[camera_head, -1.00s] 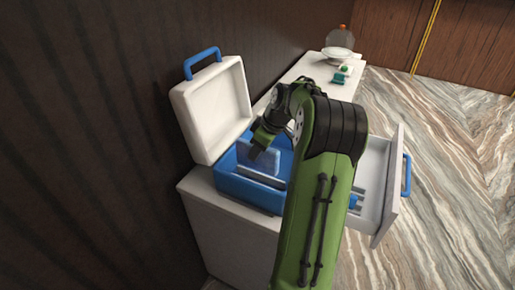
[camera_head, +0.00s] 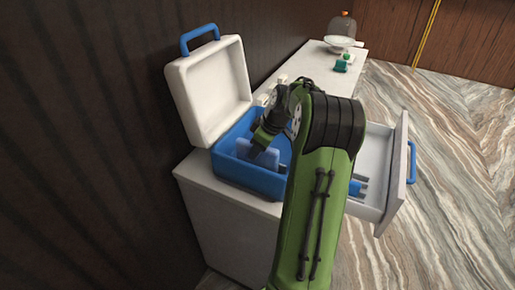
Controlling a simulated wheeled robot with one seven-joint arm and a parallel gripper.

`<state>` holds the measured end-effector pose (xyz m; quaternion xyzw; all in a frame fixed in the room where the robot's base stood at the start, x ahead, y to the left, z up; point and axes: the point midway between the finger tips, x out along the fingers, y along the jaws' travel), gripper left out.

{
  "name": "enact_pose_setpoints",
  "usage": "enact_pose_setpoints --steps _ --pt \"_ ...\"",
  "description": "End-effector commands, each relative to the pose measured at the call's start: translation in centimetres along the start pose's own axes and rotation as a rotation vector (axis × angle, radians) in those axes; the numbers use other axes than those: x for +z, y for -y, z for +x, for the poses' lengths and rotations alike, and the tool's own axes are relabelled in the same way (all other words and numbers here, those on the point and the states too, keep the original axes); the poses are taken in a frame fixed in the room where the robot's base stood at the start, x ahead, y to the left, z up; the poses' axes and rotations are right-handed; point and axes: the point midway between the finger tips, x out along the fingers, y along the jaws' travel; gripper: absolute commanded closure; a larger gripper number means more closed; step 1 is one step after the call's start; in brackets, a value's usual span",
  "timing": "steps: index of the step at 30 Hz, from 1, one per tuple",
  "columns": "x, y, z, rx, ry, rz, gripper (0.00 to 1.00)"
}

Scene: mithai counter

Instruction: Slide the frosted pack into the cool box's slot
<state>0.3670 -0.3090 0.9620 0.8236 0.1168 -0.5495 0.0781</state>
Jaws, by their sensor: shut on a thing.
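The cool box (camera_head: 243,178) is blue and stands on the white counter with its white lid (camera_head: 208,98) open, tilted back toward the dark wall. My gripper (camera_head: 261,143) points down over the open box and is shut on the frosted pack (camera_head: 268,158), a pale blue slab. The pack stands roughly upright, its lower part down inside the box and hidden behind the front wall. I cannot tell whether it is in the slot, as the slot does not show. My green arm covers the box's right side.
An open drawer (camera_head: 394,205) with a blue handle (camera_head: 412,162) juts out to the right, with blue items (camera_head: 356,188) inside. A white scale (camera_head: 341,42), a glass jar (camera_head: 341,25) and small green items (camera_head: 341,65) stand at the counter's far end.

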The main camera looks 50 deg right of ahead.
Motion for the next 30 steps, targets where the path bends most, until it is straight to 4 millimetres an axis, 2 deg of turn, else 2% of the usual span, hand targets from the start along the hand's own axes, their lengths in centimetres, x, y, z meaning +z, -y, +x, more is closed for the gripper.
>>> enact_pose_setpoints --steps 7,8,13,23,26,30 --pt "-0.1 0.0 -0.1 0.001 -0.001 -0.001 1.0" --pt "-0.1 0.0 -0.1 0.001 -0.001 -0.001 0.65" --pt "-0.1 0.0 -0.1 0.001 -0.001 -0.001 0.39" --pt "0.0 0.0 -0.6 0.0 0.0 0.001 0.38" --pt "-0.1 -0.1 -2.4 0.003 0.0 0.002 0.38" --pt "-0.1 -0.1 -6.5 0.006 0.0 0.003 0.38"
